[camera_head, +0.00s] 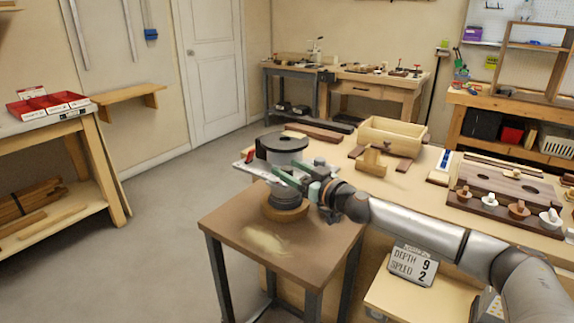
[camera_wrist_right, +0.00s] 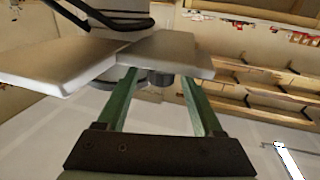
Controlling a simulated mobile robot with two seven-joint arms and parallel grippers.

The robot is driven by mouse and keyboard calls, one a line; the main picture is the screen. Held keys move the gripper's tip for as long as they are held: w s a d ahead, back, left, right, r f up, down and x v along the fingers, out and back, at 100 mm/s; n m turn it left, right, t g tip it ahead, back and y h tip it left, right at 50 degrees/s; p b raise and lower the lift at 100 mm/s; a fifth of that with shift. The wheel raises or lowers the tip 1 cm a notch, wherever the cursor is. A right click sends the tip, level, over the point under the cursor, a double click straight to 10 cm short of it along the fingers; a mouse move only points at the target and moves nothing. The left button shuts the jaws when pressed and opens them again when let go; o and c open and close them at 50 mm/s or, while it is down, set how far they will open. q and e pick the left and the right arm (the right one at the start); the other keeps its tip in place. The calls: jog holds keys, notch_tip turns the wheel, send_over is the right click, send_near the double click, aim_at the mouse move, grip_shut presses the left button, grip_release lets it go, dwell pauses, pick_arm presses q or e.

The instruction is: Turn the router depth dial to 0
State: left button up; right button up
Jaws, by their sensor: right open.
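The router (camera_head: 288,198) stands on a small brown table (camera_head: 235,232), with a wide dark grey round top and a ringed grey lower body. A display sign (camera_head: 412,264) reads DEPTH 9 and SPEED 2. I cannot make out the depth dial's marks. My right gripper (camera_head: 284,174) reaches in from the right at the router, just below its round top. In the right wrist view its two green fingers (camera_wrist_right: 162,85) are apart, with pale grey plates (camera_wrist_right: 165,52) across their tips. Contact cannot be told. My left gripper is not in view.
A long bench on the right holds a wooden box (camera_head: 392,135), a wooden block (camera_head: 372,162) and a rack with knobs (camera_head: 510,190). Pale dust (camera_head: 263,241) lies on the small table's front. A shelf with red bins (camera_head: 47,104) stands at left. The floor between is clear.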

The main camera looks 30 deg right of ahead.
jog(key=shift+w+a, duration=0.15)
jog(key=shift+w, duration=0.45)
grip_shut()
dwell(0.3)
